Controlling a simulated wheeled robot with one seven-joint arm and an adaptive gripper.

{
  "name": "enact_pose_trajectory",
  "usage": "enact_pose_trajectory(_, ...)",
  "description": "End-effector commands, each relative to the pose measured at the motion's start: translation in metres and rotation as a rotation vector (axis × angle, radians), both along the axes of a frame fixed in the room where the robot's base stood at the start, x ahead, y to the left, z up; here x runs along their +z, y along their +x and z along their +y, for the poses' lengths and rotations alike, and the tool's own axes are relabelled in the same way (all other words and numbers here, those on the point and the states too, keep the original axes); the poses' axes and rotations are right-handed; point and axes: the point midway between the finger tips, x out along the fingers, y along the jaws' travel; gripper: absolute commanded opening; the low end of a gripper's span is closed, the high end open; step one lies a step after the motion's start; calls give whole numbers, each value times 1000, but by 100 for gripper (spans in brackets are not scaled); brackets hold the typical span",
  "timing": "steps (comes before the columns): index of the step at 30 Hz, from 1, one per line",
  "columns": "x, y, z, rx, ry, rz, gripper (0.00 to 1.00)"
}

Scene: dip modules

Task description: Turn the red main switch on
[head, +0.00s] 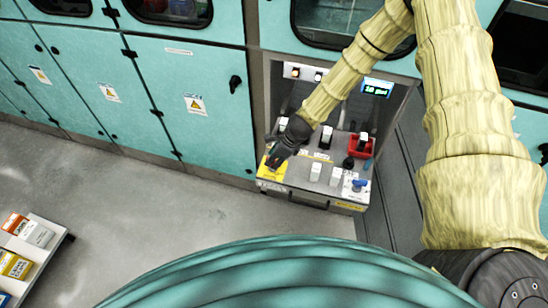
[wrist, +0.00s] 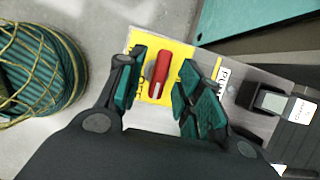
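The red main switch (wrist: 160,74) is a red handle on a yellow plate (wrist: 178,52), seen in the wrist view. In the head view the yellow plate (head: 272,170) is at the left front of the control panel, and my gripper hides the red handle there. My gripper (wrist: 158,85) is open, with one finger on each side of the red handle and gaps showing on both sides. In the head view my gripper (head: 277,158) is over the yellow plate. I cannot tell how far it is above the handle.
The panel also holds white rocker switches (head: 315,172), a red-framed switch (head: 361,143), a black knob (head: 348,162) and a blue-handled switch (head: 360,184). A small lit display (head: 377,87) is behind. Teal cabinets (head: 200,90) stand left.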

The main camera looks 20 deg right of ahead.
Motion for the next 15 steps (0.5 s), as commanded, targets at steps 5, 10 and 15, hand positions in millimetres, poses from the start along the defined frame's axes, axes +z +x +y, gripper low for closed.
enact_pose_trajectory(5,-5,2,2,0,1,-1,36)
enact_pose_trajectory(10,-6,2,2,0,1,-1,36)
enact_pose_trajectory(15,-6,2,2,0,1,-1,30)
